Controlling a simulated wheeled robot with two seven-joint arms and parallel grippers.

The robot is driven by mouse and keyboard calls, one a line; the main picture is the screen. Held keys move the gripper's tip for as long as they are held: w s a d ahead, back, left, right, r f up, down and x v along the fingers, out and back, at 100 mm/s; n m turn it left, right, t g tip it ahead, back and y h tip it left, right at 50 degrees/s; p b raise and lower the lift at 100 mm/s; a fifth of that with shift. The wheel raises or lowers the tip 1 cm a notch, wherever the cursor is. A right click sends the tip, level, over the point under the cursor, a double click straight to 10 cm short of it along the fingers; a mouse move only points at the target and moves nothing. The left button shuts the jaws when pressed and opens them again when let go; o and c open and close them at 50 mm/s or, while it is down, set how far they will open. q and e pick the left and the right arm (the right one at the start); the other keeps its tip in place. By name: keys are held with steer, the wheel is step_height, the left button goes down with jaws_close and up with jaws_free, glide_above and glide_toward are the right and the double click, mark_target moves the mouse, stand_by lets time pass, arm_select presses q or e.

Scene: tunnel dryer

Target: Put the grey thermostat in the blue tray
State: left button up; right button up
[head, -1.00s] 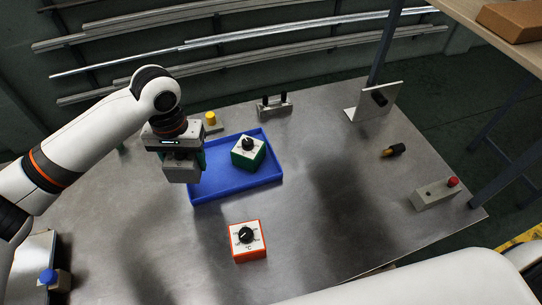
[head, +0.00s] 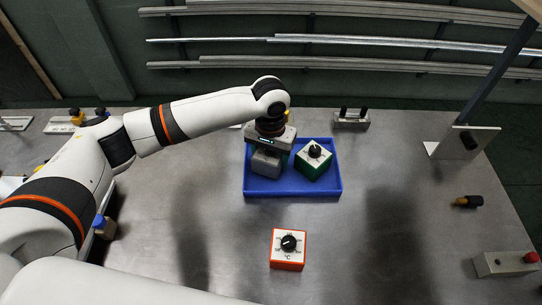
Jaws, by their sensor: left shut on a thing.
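The blue tray (head: 315,189) lies on the metal table. My left gripper (head: 267,151) is over the left part of the tray, pointing down. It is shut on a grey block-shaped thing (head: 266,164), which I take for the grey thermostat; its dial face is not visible. I cannot tell whether it touches the tray floor. A white-faced green thermostat (head: 313,160) with a black knob sits in the tray, just right of the gripper. An orange thermostat (head: 287,250) stands on the table in front of the tray. My right gripper is not in view.
A bracket with two black posts (head: 351,119) stands behind the tray. The table around the orange thermostat is clear.

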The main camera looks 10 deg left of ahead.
arm_select(q)
steer(key=shift+f, duration=0.35)
steer(key=o, duration=1.1)
steer(key=shift+f, duration=0.15)
step_height(320, 180, up, 12)
steer(key=shift+r+b, duration=0.15)
steer(key=shift+b, duration=0.4)
